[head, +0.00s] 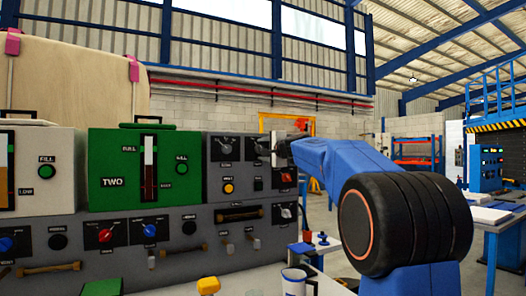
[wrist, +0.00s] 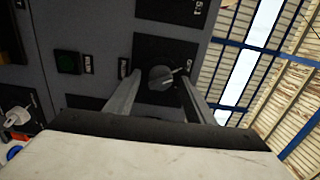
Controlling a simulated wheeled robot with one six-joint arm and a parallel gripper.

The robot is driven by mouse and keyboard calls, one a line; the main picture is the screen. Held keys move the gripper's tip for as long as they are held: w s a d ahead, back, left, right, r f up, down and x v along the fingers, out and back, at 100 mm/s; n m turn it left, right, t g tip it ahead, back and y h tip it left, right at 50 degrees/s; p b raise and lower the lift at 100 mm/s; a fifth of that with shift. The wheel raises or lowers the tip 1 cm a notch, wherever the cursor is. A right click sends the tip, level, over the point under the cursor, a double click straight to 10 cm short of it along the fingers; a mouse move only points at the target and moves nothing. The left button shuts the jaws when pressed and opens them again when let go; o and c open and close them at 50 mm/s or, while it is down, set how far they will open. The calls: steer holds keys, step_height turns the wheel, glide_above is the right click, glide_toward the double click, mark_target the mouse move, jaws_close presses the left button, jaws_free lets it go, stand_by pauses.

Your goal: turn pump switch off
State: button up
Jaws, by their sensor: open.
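A dark rotary switch (wrist: 160,77) with a light pointer sits on a black plate in the wrist view. Its pointer aims to the right and slightly up in that view. My gripper (wrist: 158,85) is open, with one finger on each side of the switch. I cannot tell whether the fingers touch it. In the head view my gripper (head: 284,152) is at the upper right of the grey panel, by the top row of switches. It hides part of the panel there. No label reading "pump" is legible in either view.
The grey panel (head: 330,190) carries several knobs and buttons. A green box (head: 125,180) marked TWO stands at its left. A white mug (head: 294,281) stands below.

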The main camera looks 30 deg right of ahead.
steer(key=shift+s, duration=0.15)
steer(key=s, duration=1.7)
steer(key=s+a+f+n+g+y, duration=0.1)
steer(key=s+a+f+n+g, duration=0.2)
steer(key=a+f, duration=0.4)
steer(key=s+a+f+n+g+y, duration=0.1)
steer(key=s+a+f+n, duration=0.2)
steer(key=s+a+f, duration=0.4)
steer(key=s+a+f+n+g+y, duration=0.1)
steer(key=s+a+f+n+g, duration=0.3)
steer(key=f, duration=0.5)
steer(key=s+a+f+n+g+h, duration=0.2)
steer(key=s+f+n+g, duration=0.3)
steer(key=s+f, duration=1.8)
step_height(320, 180, down, 4)
steer(key=n+h, duration=0.1)
steer(key=n, duration=0.1)
steer(key=shift+s+n, duration=0.2)
steer(key=shift+n, duration=0.2)
